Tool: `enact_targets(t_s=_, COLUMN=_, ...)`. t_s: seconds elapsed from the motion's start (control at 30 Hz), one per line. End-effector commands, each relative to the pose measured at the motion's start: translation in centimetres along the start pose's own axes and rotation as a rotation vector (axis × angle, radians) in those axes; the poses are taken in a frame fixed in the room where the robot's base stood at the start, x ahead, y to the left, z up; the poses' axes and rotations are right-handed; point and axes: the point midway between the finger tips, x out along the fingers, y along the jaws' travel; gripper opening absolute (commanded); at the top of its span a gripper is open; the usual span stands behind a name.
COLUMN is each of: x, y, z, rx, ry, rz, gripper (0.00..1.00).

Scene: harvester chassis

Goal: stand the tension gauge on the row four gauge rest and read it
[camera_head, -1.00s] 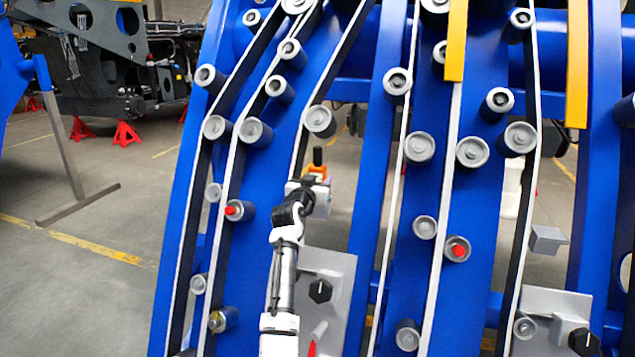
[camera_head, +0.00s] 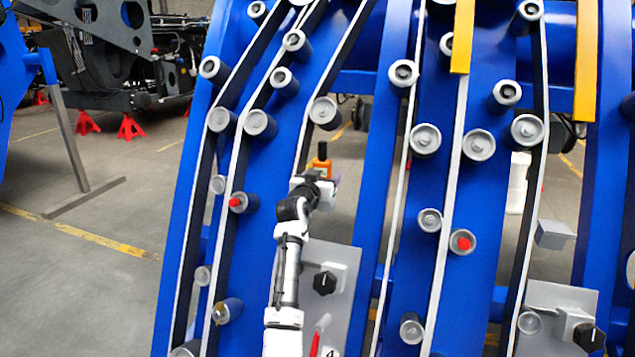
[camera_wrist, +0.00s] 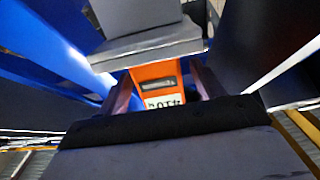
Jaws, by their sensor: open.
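The tension gauge is an orange body (camera_head: 319,166) with a black top, upright just behind my gripper (camera_head: 320,188) in the head view. In the wrist view the orange gauge (camera_wrist: 155,75) shows a dark slot-like window and a pale label, too blurred to read surely. It sits between my two fingers (camera_wrist: 165,88), which are apart, with dark gaps at its sides. A grey block (camera_wrist: 145,47), likely the gauge rest, borders the gauge there. In the head view my gripper mostly hides that block, so I cannot tell how the gauge is seated.
Blue frame plates with belts and several grey rollers (camera_head: 425,140) surround my arm. A grey plate (camera_head: 345,265) with a black knob (camera_head: 325,281) and a partly cut-off "4" is beside my forearm. Another grey block (camera_head: 554,235) juts out at the right. Open floor lies left.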

Motion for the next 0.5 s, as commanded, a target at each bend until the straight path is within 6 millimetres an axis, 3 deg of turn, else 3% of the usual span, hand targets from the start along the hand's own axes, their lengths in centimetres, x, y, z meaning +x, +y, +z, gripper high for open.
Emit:
enact_targets(t_s=0.17, x=-1.6, y=-0.1, z=0.1, rx=0.001, ry=0.002, rz=-0.002, gripper=0.67)
enact_targets(t_s=0.5, x=-7.7, y=-0.1, z=0.1, rx=0.001, ry=0.005, rz=-0.002, gripper=0.67)
